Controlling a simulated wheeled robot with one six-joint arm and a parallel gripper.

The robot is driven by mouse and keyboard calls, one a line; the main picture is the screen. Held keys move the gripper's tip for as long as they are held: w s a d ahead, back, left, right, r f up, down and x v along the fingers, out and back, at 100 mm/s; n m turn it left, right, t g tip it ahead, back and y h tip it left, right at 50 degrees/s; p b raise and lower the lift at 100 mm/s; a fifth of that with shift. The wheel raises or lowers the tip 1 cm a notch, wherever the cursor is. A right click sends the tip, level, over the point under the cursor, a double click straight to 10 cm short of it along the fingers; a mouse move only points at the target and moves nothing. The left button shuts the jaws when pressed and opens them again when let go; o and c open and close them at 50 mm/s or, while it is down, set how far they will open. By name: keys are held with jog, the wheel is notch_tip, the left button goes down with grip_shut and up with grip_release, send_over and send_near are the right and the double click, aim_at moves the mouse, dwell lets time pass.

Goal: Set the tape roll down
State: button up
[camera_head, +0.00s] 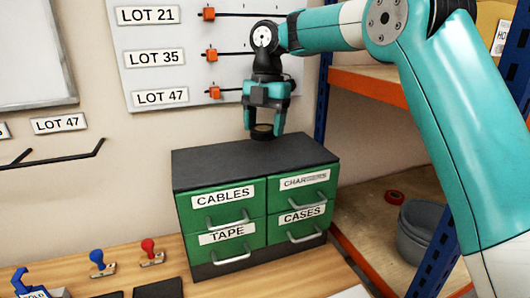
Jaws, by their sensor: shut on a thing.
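The tape roll (262,132) is a small dark ring with a brownish face. My gripper (264,124) points down and is shut on it, with a teal finger on each side. The roll is at or just above the black top of the green drawer cabinet (205,172); I cannot tell whether it touches. The cabinet has drawers labelled CABLES, CHARGERS, TAPE and CASES, all closed.
A wall panel (150,78) with LOT labels and orange sliders is behind my gripper. Blue and red stamps (150,252) stand on the wooden table (75,268). A shelf rack (370,82) at right holds a grey bucket (417,232) and a red ring (394,197). The cabinet top is otherwise clear.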

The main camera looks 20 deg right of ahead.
aim_at(263, 152)
jog(key=shift+f+b, duration=1.3)
jog(key=shift+f, duration=0.7)
jog(key=shift+f, duration=0.2)
jog(key=o, duration=0.9)
jog(key=shift+r, duration=0.15)
jog(key=r+p, duration=0.3)
jog(key=r, duration=0.1)
jog(key=d+r+p, duration=0.1)
jog(key=r+p, duration=0.3)
jog(key=w+r+p, duration=0.1)
jog(key=r+p, duration=0.3)
jog(key=shift+w+d, duration=0.1)
jog(key=shift+d, duration=0.05)
